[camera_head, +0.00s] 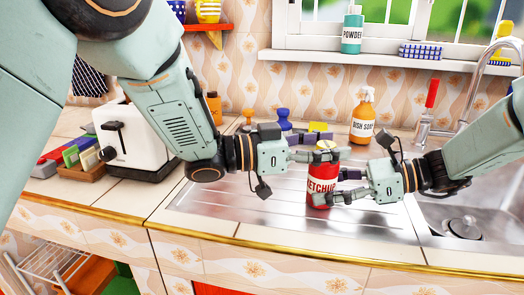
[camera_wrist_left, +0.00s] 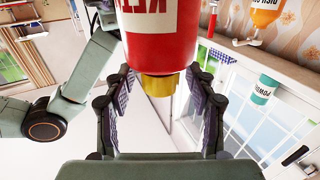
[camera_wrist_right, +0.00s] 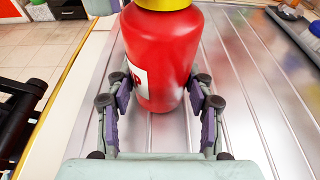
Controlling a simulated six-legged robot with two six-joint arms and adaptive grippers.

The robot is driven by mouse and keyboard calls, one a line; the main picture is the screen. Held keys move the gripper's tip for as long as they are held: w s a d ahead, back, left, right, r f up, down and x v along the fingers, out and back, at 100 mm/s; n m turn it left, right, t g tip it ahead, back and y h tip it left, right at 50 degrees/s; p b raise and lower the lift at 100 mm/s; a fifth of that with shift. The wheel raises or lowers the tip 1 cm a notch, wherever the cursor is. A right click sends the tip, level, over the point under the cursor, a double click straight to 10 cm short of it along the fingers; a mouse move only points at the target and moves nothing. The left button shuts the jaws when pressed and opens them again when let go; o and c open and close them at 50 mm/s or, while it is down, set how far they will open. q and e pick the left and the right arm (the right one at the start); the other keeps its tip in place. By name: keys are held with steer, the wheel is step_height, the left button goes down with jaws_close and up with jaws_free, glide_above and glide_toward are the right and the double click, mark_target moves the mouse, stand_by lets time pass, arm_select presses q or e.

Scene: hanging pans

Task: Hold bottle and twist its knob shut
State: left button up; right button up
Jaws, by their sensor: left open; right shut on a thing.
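The red ketchup bottle (camera_head: 321,182) stands upright on the metal drainboard. Its yellow knob (camera_head: 325,146) is on top. My left gripper (camera_head: 318,154) is open at the top of the bottle. In the left wrist view the knob (camera_wrist_left: 161,88) sits between its spread fingers, with gaps on both sides. My right gripper (camera_head: 331,186) is shut on the bottle's body from the right. In the right wrist view its fingers flank the red body (camera_wrist_right: 163,60). The bottle's label is partly hidden by the right fingers.
A dish soap bottle (camera_head: 362,120) stands behind, near the tiled wall. The sink basin (camera_head: 462,222) is at the right. A white toaster (camera_head: 130,137) stands at the left. Blue and purple items (camera_head: 283,118) lie behind my left gripper. The drainboard front is clear.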

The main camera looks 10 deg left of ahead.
arm_select(q)
steer(key=v, duration=1.2)
steer(key=shift+x, duration=5.9)
steer(key=shift+f, duration=0.15)
steer(key=shift+c, duration=0.3)
jaws_close()
